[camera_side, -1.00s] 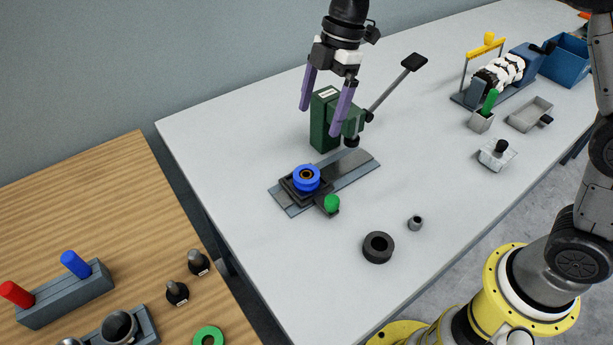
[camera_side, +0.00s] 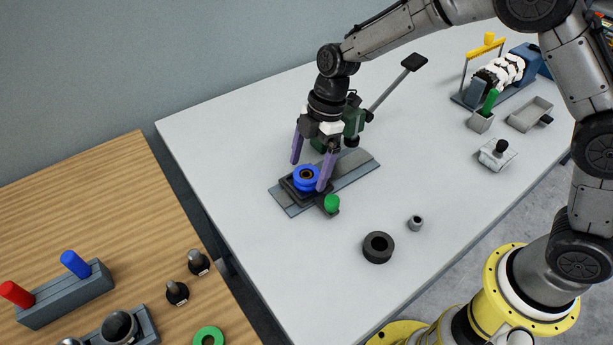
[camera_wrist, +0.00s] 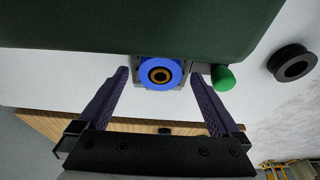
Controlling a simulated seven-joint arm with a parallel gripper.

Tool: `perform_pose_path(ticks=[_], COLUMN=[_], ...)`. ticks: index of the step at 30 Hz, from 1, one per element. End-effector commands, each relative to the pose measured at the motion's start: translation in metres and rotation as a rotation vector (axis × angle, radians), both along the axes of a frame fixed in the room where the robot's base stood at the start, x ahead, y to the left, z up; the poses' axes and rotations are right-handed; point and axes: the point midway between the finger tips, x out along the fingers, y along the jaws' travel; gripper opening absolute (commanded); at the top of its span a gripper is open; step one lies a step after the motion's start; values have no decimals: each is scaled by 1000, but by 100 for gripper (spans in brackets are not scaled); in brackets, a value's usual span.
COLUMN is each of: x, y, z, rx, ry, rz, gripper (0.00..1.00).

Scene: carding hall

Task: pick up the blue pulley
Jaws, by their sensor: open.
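The blue pulley (camera_side: 307,178) sits on a dark block on the grey base plate (camera_side: 357,171) of a green press (camera_side: 353,122). In the wrist view the pulley (camera_wrist: 160,74) shows its brass-coloured centre, just beyond and between the fingertips. My gripper (camera_side: 307,176) is open, with its two purple fingers pointing down, one on the far left side of the pulley and one close to its right. In the wrist view my gripper (camera_wrist: 158,78) holds nothing between its fingers. Whether a finger touches the pulley cannot be told.
A green knob (camera_side: 332,203) stands beside the pulley's block. The press's lever (camera_side: 392,85) rises behind my gripper. A black ring (camera_side: 378,247) and a small grey bushing (camera_side: 415,223) lie on the white table (camera_side: 270,260). The table's front left is clear.

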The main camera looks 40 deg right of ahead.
Motion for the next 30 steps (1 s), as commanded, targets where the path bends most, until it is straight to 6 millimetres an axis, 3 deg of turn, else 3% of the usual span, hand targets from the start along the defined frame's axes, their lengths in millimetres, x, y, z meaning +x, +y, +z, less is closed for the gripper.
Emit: perform_pose_path(ticks=[10,26,30], x=[0,0,1], y=[2,2,2], z=[-8,-7,-6], rx=[0,0,1], ry=[0,0,-3], rz=[1,1,0], gripper=[98,3,0])
